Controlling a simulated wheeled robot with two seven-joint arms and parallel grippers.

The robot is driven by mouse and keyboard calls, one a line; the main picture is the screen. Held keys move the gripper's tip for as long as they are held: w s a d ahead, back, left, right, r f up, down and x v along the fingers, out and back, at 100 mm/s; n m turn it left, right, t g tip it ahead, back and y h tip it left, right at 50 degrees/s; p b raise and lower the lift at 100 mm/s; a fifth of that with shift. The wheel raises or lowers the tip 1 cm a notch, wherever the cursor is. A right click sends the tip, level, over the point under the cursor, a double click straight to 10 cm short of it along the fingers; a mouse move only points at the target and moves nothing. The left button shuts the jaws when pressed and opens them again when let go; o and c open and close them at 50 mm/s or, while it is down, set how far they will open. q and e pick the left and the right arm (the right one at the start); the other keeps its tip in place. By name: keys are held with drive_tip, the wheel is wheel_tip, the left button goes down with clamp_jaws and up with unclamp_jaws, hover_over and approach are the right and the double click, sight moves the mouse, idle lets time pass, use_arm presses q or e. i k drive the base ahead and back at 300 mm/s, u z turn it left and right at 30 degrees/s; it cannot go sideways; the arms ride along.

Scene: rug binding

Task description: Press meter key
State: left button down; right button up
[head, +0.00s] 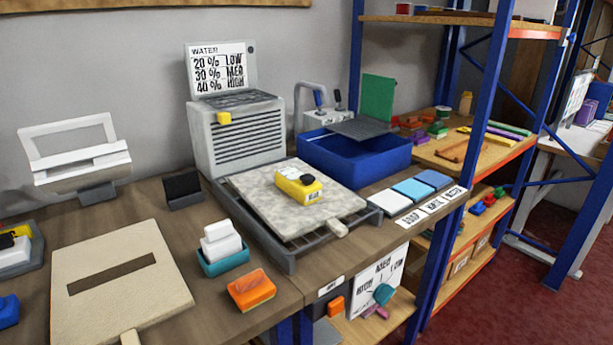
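The yellow meter (298,187) lies on a mottled grey rug or board (260,195), which rests on a dark rack. A raised black part (307,179) sits on top of the meter near its right end; I cannot tell for sure that it is the key. A small pale panel shows on the meter's front side, but its reading is too small to make out. Neither of my grippers is in view.
A WATER chart (220,71) stands above a grey vented box (238,135). A blue basin (355,155) is behind the rack, with coloured pads (412,190) at right.

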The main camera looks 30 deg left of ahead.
sight(308, 179)
drive_tip(key=u, duration=0.6)
drive_tip(key=k, duration=1.35)
drive_tip(key=u, duration=0.1)
drive_tip(key=i, duration=0.5)
drive_tip(key=z, duration=0.9)
drive_tip(key=i, duration=1.3)
drive_tip(key=u, duration=0.65)
